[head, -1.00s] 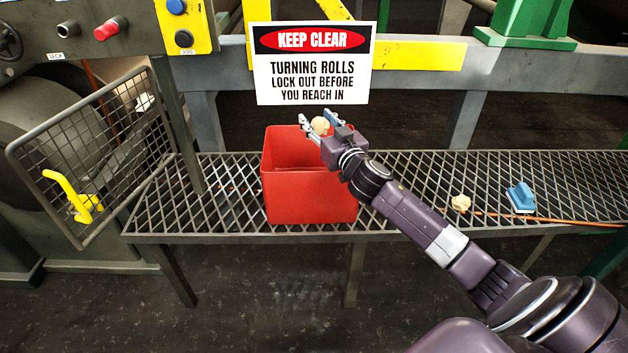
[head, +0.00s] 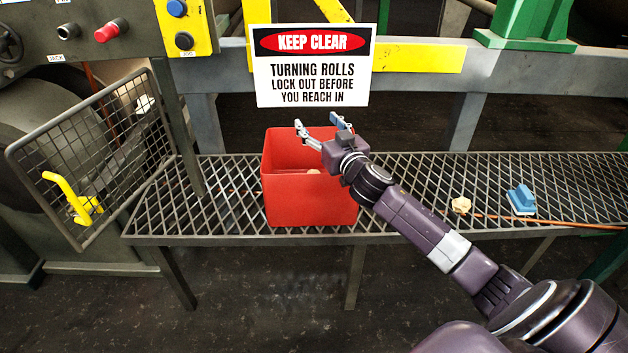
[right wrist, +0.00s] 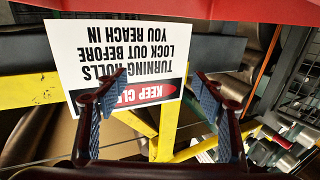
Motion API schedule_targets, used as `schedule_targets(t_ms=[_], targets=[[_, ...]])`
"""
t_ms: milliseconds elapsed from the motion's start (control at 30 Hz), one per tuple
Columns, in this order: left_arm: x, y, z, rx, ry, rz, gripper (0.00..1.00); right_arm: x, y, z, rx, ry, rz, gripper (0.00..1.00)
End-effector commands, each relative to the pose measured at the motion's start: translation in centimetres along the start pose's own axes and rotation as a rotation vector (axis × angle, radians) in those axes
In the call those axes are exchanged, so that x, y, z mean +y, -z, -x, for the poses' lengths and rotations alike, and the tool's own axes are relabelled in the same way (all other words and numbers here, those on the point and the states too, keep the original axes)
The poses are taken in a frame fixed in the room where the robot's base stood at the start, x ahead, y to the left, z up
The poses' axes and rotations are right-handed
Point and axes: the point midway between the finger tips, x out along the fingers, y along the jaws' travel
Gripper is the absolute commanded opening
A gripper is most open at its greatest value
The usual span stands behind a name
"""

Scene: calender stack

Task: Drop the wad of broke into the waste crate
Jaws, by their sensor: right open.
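The red waste crate (head: 310,203) stands on the mesh bench in the head view. A small part of a pale wad of broke (head: 314,171) shows inside it, mostly hidden by the front wall. My right gripper (head: 317,124) is above the crate's back right part, with its fingers apart and nothing between them. In the right wrist view the right gripper (right wrist: 159,82) also shows spread and empty, with a red strip along the top of the picture. My left gripper is not in view.
Another pale wad (head: 461,205) and a blue-topped tool (head: 521,200) lie on the mesh bench (head: 420,215) to the right, near an orange cord. A KEEP CLEAR sign (head: 313,66) hangs behind the crate. A wire guard (head: 95,150) stands at the left.

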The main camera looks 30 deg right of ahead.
Motion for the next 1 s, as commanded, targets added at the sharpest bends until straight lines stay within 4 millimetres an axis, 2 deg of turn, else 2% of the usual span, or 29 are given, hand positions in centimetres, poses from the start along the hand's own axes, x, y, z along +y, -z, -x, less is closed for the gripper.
schedule_targets(t_ms=[600, 800, 1000], targets=[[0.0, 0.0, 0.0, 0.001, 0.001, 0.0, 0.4, 0.0, -0.1, 9.2, -0.003, 0.0, -0.001, 0.63], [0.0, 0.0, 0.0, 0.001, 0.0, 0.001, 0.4, 0.0, -0.1, 10.9, -0.001, 0.0, -0.001, 0.63], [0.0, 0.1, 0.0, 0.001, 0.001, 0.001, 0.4, 0.0, 0.0, 11.4, 0.0, -0.001, 0.0, 0.63]])
